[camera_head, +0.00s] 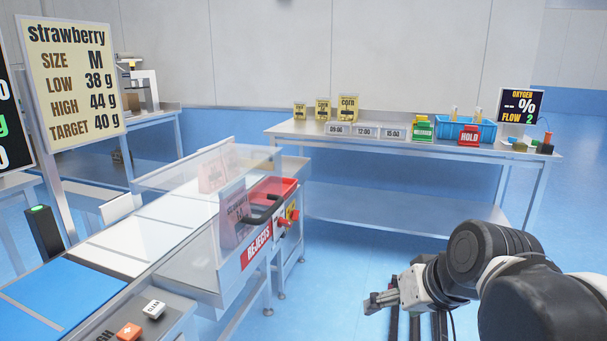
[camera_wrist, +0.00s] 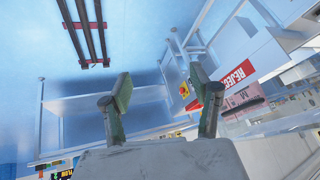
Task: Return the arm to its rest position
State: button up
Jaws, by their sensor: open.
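My gripper (camera_head: 378,301) is at the lower right of the head view, at the end of my folded arm, over open blue floor. It is clear of the conveyor and the back table. In the wrist view my gripper (camera_wrist: 163,92) shows two fingers spread well apart with nothing between them.
A conveyor with a clear cover (camera_head: 193,167) and a red rejects bin (camera_head: 284,187) stands left of my gripper. A steel table (camera_head: 370,142) at the back bears pouches, time cards, a blue crate (camera_head: 487,127) and an oxygen display (camera_head: 521,105). Floor between is free.

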jog(key=s+d+f+h, duration=0.2)
jog(key=s+d+h, duration=0.15)
jog(key=s, duration=0.45)
notch_tip(320, 180, up, 12)
jog(key=p, duration=1.2)
jog(key=shift+w+d+f+t+y, duration=0.15)
jog(key=shift+w+d+t+y, duration=0.2)
jog(key=shift+d+y, duration=0.1)
dwell(0.7)
